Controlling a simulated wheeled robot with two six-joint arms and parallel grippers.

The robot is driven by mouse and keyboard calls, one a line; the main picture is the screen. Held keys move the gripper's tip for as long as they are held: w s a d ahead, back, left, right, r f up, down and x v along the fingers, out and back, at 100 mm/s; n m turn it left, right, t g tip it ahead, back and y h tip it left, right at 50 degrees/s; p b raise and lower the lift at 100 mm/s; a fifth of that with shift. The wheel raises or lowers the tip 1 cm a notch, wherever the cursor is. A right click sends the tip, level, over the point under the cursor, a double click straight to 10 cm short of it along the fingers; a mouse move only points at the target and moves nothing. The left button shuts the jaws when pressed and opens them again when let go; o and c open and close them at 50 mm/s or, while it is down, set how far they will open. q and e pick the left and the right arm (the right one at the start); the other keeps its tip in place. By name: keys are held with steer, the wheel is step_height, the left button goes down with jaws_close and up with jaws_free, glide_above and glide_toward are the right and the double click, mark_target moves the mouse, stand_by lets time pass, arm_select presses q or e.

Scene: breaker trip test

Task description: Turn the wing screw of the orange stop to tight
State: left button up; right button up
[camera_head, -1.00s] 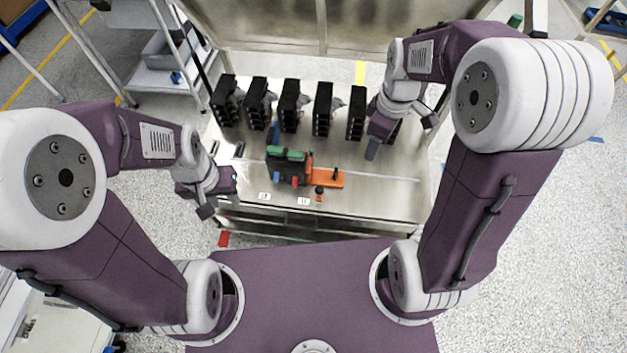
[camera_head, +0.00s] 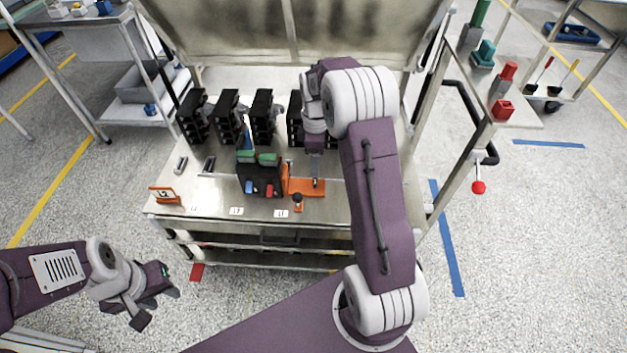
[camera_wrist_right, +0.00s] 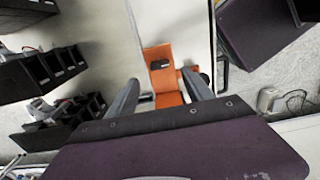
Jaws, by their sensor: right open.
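The orange stop (camera_head: 303,187) lies flat on the metal bench, against the right side of the black breaker block (camera_head: 262,178). Its black wing screw shows in the right wrist view (camera_wrist_right: 158,64), lying crosswise on the orange plate. In the head view the screw is mostly hidden by my right gripper (camera_head: 315,170), which points down over the stop. In the right wrist view my right gripper (camera_wrist_right: 161,92) is open, its fingers either side of the orange plate and apart from the screw. My left gripper (camera_head: 158,306) is open and empty, off the bench at lower left.
A black knob with an orange base (camera_head: 297,201) stands just in front of the stop. Several black breakers (camera_head: 228,115) stand in a row behind. White labels (camera_head: 236,211) lie along the front edge.

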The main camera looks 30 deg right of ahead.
mark_target(315, 179)
step_height(315, 179, down, 8)
steer(key=b, duration=0.2)
steer(key=shift+f+b, duration=0.15)
steer(key=shift+b, duration=0.15)
jaws_close()
steer(key=shift+r+m+p, duration=0.25)
steer(key=shift+m+p, duration=0.45)
steer(key=shift+p, duration=0.35)
steer(key=m+p, duration=0.4)
steer(key=m, duration=0.1)
steer(key=shift+p, duration=0.4)
steer(key=m+p, duration=0.2)
steer(key=m, duration=0.2)
steer(key=shift+m+p, duration=0.4)
steer(key=m+p, duration=0.2)
steer(key=m, duration=0.2)
steer(key=shift+f+m, duration=0.1)
steer(key=shift+m, duration=0.2)
steer(key=m+p, duration=0.1)
steer(key=m, duration=0.3)
steer(key=m+p, duration=0.1)
steer(key=m, duration=0.4)
steer(key=shift+m+p, duration=0.3)
steer(key=shift+m, duration=0.1)
steer(key=m, duration=0.5)
steer(key=shift+p, duration=0.35)
steer(key=m, duration=0.5)
steer(key=shift+w+f, duration=0.1)
steer(key=shift+m, duration=0.3)
